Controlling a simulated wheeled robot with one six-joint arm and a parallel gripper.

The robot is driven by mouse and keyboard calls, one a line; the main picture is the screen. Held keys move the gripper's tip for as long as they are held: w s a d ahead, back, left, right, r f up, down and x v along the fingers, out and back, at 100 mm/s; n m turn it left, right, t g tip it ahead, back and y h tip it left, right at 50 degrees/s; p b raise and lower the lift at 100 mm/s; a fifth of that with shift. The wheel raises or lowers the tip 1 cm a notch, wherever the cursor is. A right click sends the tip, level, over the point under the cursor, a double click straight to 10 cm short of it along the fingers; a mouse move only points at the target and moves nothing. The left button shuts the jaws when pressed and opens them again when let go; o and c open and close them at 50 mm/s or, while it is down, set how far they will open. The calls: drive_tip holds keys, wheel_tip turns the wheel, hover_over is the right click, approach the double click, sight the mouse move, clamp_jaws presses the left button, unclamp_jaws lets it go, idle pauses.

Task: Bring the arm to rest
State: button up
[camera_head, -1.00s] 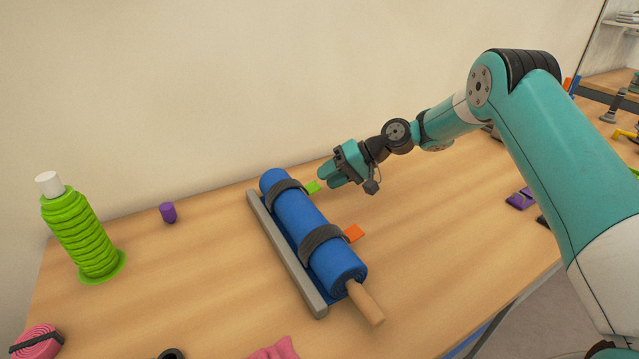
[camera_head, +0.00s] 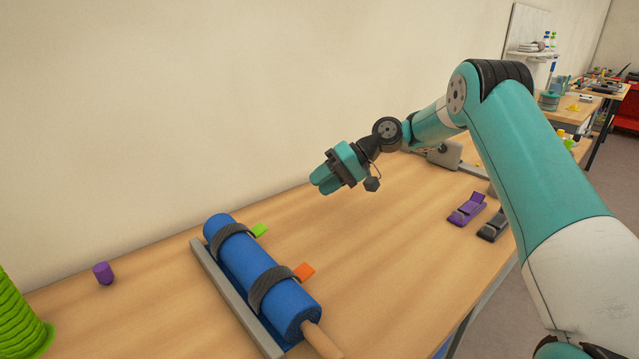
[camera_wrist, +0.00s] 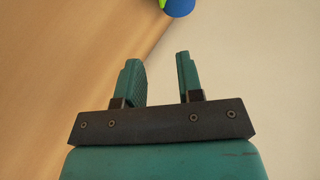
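My gripper (camera_head: 325,178) is raised above the wooden table, to the right of and above a strapped blue roll (camera_head: 262,268). In the wrist view, its two teal fingers (camera_wrist: 160,80) stand apart with nothing between them. The blue roll has two dark straps, one with a green tab (camera_head: 260,230) and one with an orange tab (camera_head: 304,271). It lies beside a grey rail (camera_head: 236,300), with a wooden handle out of its near end. A bit of the roll (camera_wrist: 179,7) shows at the top of the wrist view, apart from the fingers.
A purple cylinder (camera_head: 103,273) stands at the left, near a green ribbed object (camera_head: 18,320) cut by the picture edge. A purple clamp-like item (camera_head: 467,208) and a dark one (camera_head: 495,225) lie at the right. The wall rises behind the table. Table beneath my gripper is clear.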

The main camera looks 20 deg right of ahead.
drive_tip(key=s+a+r+n+g+h+p, duration=0.1)
drive_tip(key=s+a+r+n+h+p, duration=0.2)
drive_tip(key=s+a+r, duration=1.1)
drive_tip(key=s+d+n+h+p, duration=0.1)
drive_tip(key=s+h, duration=0.1)
drive_tip(key=s, duration=0.9)
drive_tip(key=s+d+n+g+h+p, duration=0.1)
drive_tip(key=s+d, duration=0.1)
drive_tip(key=s, duration=1)
drive_tip(key=shift+s+r+n+h+p, duration=0.25)
drive_tip(key=shift+n+h+p, duration=0.05)
drive_tip(key=shift+h+p, duration=0.1)
